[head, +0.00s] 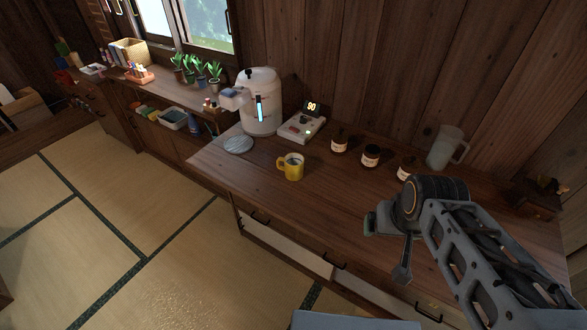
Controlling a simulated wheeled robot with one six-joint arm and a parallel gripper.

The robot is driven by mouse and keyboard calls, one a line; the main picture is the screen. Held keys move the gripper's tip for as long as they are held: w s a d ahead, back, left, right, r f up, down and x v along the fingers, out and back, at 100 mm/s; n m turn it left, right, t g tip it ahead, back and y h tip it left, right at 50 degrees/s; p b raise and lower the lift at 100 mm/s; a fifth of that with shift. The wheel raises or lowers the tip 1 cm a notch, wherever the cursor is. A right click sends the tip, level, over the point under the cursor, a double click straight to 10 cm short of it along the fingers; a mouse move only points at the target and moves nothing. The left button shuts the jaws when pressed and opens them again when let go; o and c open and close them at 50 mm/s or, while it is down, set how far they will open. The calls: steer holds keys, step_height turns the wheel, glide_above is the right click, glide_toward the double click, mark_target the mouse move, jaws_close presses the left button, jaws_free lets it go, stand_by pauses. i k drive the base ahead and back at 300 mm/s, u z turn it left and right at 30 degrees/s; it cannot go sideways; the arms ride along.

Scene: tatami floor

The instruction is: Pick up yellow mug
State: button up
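The yellow mug (291,168) stands upright on the wooden counter (240,170), near its front edge, with its handle toward the left. It looks empty inside, though its bottom is hard to see. My gripper (386,230) is at the end of my grey arm, right of the mug and nearer the camera, clearly apart from it. Its fingers are seen at a poor angle, so I cannot tell whether they are open or shut. I see nothing held in it.
Behind the mug stand a white water dispenser (262,103) and a scale (302,129) reading 90. A round pale coaster (239,144) lies left. The counter around the mug is clear.

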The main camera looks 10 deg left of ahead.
mark_target(295, 163)
steer(key=k, duration=0.65)
steer(key=u, duration=0.6)
steer(key=i, duration=0.5)
steer(key=u, duration=0.6)
steer(key=i, duration=1)
steer(key=z, duration=0.5)
